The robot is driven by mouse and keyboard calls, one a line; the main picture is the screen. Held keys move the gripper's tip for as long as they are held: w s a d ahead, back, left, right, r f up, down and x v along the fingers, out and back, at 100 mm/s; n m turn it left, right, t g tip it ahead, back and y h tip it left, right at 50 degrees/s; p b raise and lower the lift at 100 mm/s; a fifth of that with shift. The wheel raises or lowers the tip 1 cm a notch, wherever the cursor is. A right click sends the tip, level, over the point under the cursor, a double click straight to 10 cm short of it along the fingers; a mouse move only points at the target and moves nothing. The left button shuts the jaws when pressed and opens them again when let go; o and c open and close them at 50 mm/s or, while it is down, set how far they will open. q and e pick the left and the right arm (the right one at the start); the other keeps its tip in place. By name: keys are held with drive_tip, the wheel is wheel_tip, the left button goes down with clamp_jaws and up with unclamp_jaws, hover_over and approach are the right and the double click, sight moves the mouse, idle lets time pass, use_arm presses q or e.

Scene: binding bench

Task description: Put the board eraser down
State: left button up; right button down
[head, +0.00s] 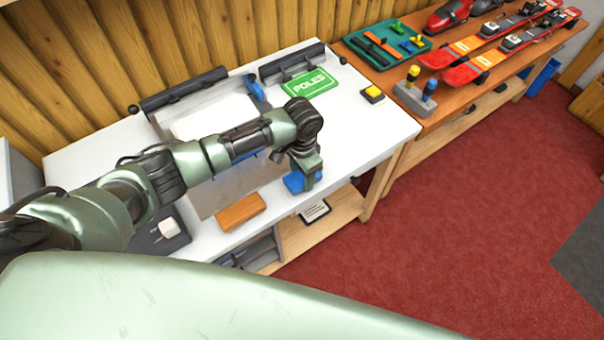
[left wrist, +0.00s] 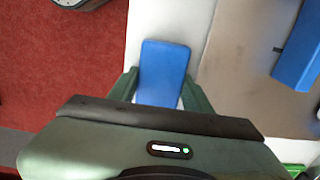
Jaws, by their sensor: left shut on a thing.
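The board eraser, a blue block (head: 294,183), is at the front edge of the white table (head: 372,128) in the head view. My left gripper (head: 306,174) points down and is shut on it. In the left wrist view the blue eraser (left wrist: 164,70) sits between the two green fingers of my left gripper (left wrist: 160,92), over the white table strip near its edge. I cannot tell whether the eraser touches the table top. My right gripper is not in view.
A grey-brown mat (head: 216,200) and an orange-brown block (head: 241,211) lie left of the gripper. A green POLES sign (head: 310,84) and a yellow-topped block (head: 373,93) lie farther back. White table space right of the gripper is clear. Skis (head: 470,62) lie on the wooden bench.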

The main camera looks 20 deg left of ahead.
sight(302, 176)
use_arm(q)
drive_tip(key=shift+f, duration=0.15)
drive_tip(key=o, duration=0.9)
wheel_tip(302, 176, up, 12)
drive_tip(key=b, duration=0.1)
drive_tip(key=shift+r, duration=0.2)
drive_tip(key=shift+f, duration=0.1)
